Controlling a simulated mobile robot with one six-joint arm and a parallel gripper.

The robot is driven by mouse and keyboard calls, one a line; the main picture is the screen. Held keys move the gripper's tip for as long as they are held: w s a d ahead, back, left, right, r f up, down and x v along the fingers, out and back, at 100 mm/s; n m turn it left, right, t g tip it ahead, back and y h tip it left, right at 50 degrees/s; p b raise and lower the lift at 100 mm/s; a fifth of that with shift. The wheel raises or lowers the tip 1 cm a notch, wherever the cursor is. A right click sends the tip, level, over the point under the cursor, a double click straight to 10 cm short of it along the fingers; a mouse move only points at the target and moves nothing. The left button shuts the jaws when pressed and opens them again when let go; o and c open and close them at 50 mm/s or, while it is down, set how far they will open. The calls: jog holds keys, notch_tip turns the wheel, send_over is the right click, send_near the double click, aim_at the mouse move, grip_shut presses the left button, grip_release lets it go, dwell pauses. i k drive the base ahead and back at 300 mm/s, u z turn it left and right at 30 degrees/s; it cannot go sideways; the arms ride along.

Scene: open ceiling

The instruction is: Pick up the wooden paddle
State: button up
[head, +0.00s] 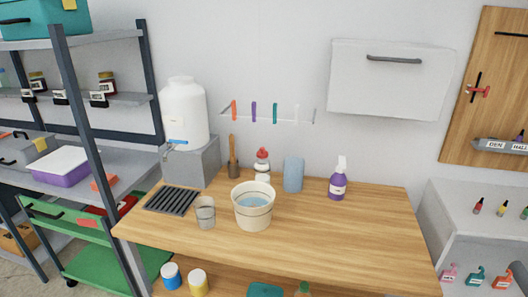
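A slim upright wooden piece, seemingly the wooden paddle (232,150), stands at the back of the wooden table (330,235), near the wall. Its lower end meets a small brown holder or block (234,171); I cannot tell whether it sits inside it or behind it. It is just right of the grey block under the white water tank. My gripper is not in view.
In front of the paddle are a bucket of water (253,219), a clear cup (205,217) and a dark drain grate (172,201). A red-capped bottle (262,161), a blue roll (293,174) and a purple spray bottle (338,186) stand right. The table's right side is clear.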

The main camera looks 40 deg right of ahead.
aim_at(232, 157)
jog(key=u, duration=0.45)
jog(key=k, duration=0.15)
jog(key=z, duration=1.55)
jog(key=k, duration=0.95)
jog(key=u, duration=0.15)
jog(key=i, duration=0.85)
